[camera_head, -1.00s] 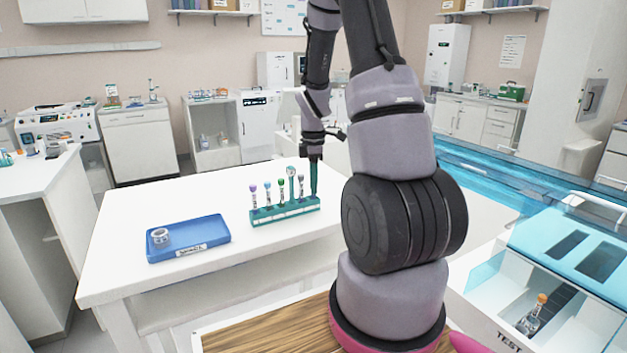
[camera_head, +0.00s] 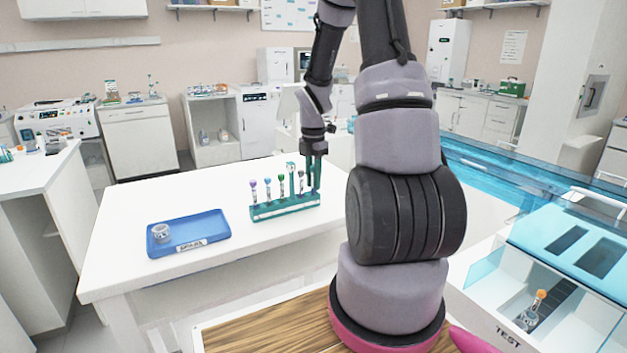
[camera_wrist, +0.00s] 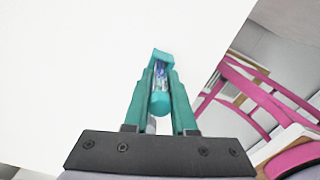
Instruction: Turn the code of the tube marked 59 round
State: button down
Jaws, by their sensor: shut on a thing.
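A teal rack (camera_head: 285,208) stands on the white table, with several upright tubes in it. My gripper (camera_head: 315,186) is at the rack's right end, pointing down. The number and code cannot be read, and the fingers hide the tube's sides.
A blue tray (camera_head: 208,239) holding a round white and grey piece (camera_head: 160,232) lies left of the rack. The white table (camera_head: 140,200) is otherwise clear. A teal-topped test machine (camera_head: 580,240) with an orange-capped tube (camera_head: 541,295) stands at right.

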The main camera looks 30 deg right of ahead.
jog(key=shift+f, duration=0.15)
jog(key=c, duration=0.7)
grip_release()
jog(key=shift+o, duration=0.2)
notch_tip(320, 180, up, 11)
jog(key=shift+f, duration=0.2)
jog(key=shift+r, duration=0.15)
dwell(0.4)
